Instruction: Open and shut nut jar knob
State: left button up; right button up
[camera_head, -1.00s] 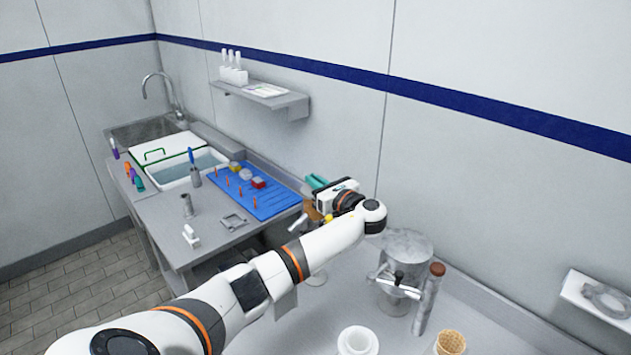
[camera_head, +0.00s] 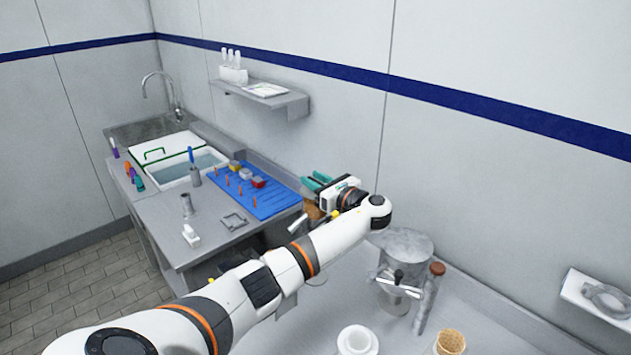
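The nut jar (camera_head: 313,211) stands beyond my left forearm, at the near end of the sink counter. Only part of its brown contents shows; the arm hides most of the rest. A small pale lever (camera_head: 298,223) sticks out at its left side and seems to be the knob; whether it is turned open or shut is too small to tell. My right gripper is out of view.
A metal dispenser (camera_head: 405,245) with a lever stands right of my arm, beside a brown-topped grey cylinder (camera_head: 430,298). A white cup (camera_head: 357,341) and waffle cones (camera_head: 450,342) are at the front. A blue mat (camera_head: 262,203) lies on the sink counter.

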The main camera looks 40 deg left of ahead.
pick_arm(q)
jog(key=d+b, duration=0.3)
jog(key=d, duration=0.9)
jog(key=shift+s+b, duration=0.3)
jog(key=shift+s, duration=0.15)
jog(key=shift+f, duration=0.15)
